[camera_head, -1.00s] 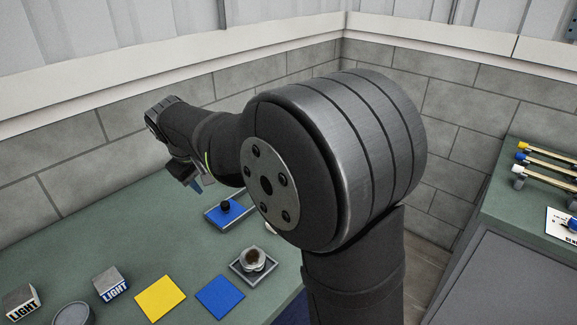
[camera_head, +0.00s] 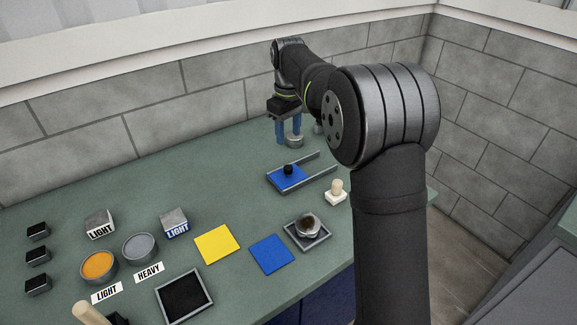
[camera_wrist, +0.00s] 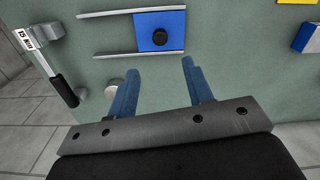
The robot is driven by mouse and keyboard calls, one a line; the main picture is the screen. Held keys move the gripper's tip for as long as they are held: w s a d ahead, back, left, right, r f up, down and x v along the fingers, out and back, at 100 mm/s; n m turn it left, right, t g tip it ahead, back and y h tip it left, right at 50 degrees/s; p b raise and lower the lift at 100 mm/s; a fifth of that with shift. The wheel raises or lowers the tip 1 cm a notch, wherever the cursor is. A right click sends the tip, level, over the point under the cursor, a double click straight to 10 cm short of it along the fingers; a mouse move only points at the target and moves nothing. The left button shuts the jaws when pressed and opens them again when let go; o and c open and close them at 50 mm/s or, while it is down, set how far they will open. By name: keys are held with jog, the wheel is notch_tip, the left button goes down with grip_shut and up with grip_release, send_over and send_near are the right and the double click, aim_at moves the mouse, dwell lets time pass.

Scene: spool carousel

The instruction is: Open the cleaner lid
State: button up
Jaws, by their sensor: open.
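A flat blue lid (camera_head: 287,178) with a black knob sits between two grey rails on the green bench; I take it to be the cleaner lid. It covers one end of the rails, and the rest of the track is bare. In the wrist view the lid (camera_wrist: 147,40) lies beyond my fingertips. My gripper (camera_head: 289,138) is over the bench behind the lid, with its blue fingers pointing down, apart and empty. In the wrist view my gripper (camera_wrist: 160,70) shows a wide gap, with only bench between the fingers. It is not touching the lid or knob.
A round grey piece (camera_wrist: 114,88) is close beside one finger. A black-handled lever (camera_wrist: 64,90) stands farther left. In the head view, a cream-knobbed stamp (camera_head: 336,193), a tray with a metal part (camera_head: 308,227), and yellow (camera_head: 217,244) and blue squares (camera_head: 270,254) lie nearer.

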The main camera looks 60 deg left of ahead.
aim_at(289, 167)
notch_tip(289, 167, down, 13)
jog(key=shift+r, duration=0.2)
grip_shut()
